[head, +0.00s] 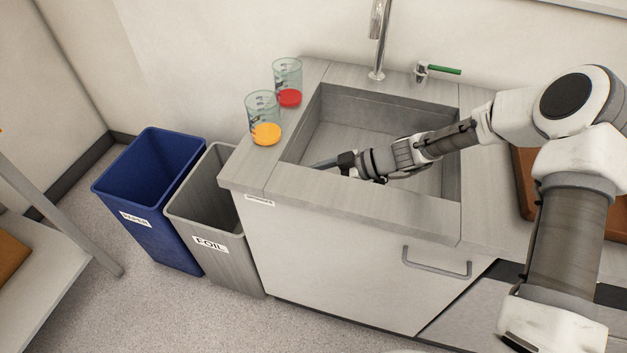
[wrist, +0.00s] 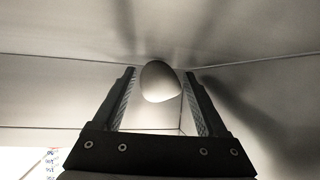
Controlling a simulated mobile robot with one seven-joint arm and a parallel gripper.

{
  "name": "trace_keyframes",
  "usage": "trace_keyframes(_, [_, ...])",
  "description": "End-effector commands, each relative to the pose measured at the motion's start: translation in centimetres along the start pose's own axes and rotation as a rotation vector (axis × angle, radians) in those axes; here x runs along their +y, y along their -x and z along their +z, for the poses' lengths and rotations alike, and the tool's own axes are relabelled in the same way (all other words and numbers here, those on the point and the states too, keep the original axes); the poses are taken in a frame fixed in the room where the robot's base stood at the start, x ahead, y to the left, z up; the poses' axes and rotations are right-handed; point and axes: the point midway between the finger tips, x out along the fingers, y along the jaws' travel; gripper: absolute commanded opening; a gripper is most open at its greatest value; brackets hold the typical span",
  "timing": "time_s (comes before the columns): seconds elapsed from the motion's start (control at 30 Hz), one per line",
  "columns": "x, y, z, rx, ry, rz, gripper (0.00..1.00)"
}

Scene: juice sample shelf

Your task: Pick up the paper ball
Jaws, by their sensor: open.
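A pale, rounded ball (wrist: 160,82), which looks like the paper ball, shows in the wrist view between the two fingers of my gripper (wrist: 160,72). It lies in the sink, near the fingertips. A gap shows on each side of it, so the fingers are open and not closed on it. In the head view, my gripper (head: 322,164) reaches down into the sink at its front left. The ball is hidden there by the sink's front rim.
The sink (head: 330,135) has walls close around my gripper. Beakers with yellow (head: 264,118) and red (head: 289,84) contents stand on the left counter. A blue paper bin (head: 150,195) and a grey foil bin (head: 215,225) stand left of the cabinet. A faucet (head: 378,40) rises behind.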

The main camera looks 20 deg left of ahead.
Motion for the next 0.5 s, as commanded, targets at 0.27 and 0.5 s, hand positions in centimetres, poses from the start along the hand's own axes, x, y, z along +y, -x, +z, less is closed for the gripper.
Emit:
trace_keyframes(0.27, [0.00, 0.04, -0.01, 0.000, 0.000, 0.000, 0.56])
trace_keyframes(0.5, [0.00, 0.05, -0.01, 0.000, 0.000, 0.000, 0.12])
